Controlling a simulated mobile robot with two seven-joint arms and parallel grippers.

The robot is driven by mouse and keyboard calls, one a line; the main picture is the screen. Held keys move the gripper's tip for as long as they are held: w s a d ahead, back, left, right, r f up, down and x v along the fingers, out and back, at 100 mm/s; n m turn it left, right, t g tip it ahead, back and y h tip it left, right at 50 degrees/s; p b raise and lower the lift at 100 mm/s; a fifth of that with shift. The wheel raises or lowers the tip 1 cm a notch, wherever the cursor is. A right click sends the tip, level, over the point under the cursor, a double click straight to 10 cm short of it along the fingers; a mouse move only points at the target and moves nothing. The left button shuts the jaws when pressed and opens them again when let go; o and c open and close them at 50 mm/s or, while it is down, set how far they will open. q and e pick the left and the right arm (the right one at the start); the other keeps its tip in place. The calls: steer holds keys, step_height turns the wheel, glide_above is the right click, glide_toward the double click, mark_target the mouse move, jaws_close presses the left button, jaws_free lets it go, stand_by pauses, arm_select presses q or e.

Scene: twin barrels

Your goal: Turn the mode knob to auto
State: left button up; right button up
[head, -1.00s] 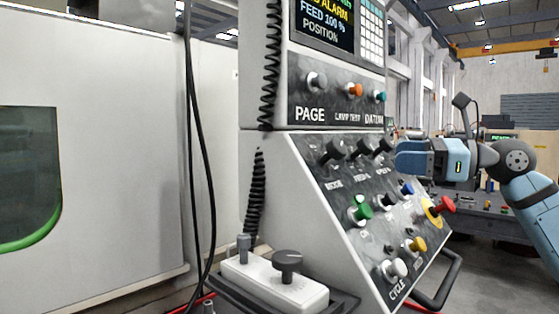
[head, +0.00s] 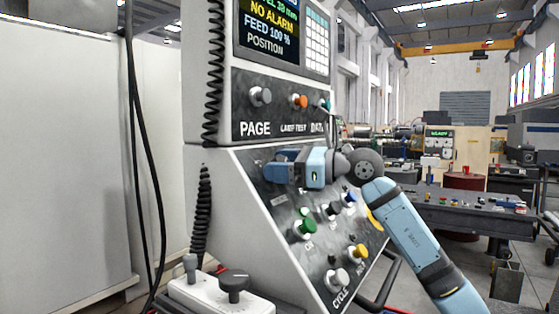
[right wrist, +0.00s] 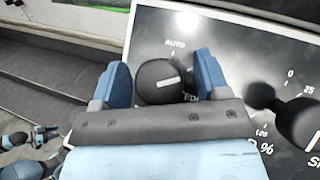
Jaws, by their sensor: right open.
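In the right wrist view the black round mode knob (right wrist: 152,84) sits on the dark panel. A white line on its top runs roughly sideways, its right end slightly higher. The printed word AUTO (right wrist: 175,45) is above it. My right gripper (right wrist: 162,76) is open, one blue finger on each side of the knob; whether they touch it I cannot tell. In the head view my right gripper (head: 270,168) is at the upper left of the sloped panel (head: 245,210) and hides the knob.
Another black knob (right wrist: 265,96) with a percent scale is close on the right. Green (head: 305,227), yellow (head: 358,251) and white (head: 336,278) buttons sit lower on the panel. A white box with a black knob (head: 233,284) stands below left. Black cables hang at the left.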

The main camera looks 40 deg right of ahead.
arm_select(q)
steer(key=shift+r, duration=0.2)
arm_select(e)
steer(key=shift+w, duration=0.1)
steer(key=c, duration=0.9)
arm_select(q)
steer(key=shift+w+r, duration=0.1)
